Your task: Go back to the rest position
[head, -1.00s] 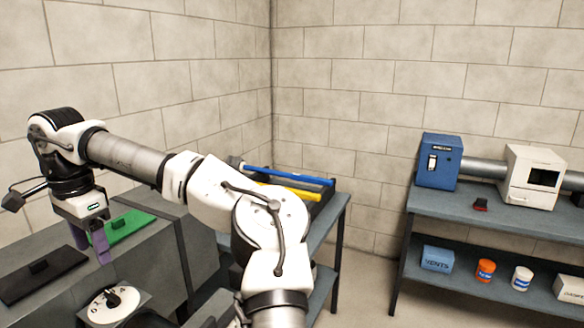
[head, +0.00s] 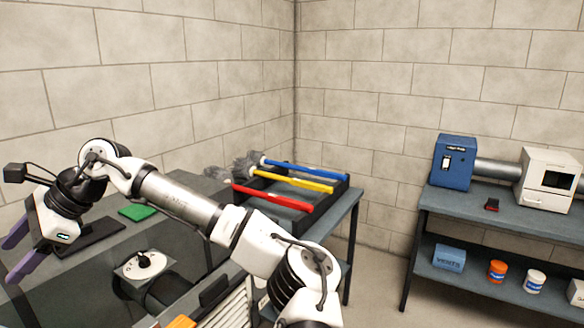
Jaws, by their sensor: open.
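My gripper (head: 18,254) is at the far left of the head view, with its two purple fingers apart and nothing between them. It hangs in front of the dark grey cabinet top, left of the black handled plate (head: 92,238). My arm reaches across from the lower middle of the view to the left. Three brushes with red (head: 272,197), yellow (head: 298,180) and blue (head: 305,170) handles lie side by side in a dark tray (head: 322,207) on the side table.
A green plate (head: 136,212) and a round white dial (head: 144,264) are on the cabinet at left. A blue box (head: 454,162) and a white machine (head: 547,180) joined by a duct (head: 497,170) stand on the right bench (head: 480,212). Bare floor shows between the tables.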

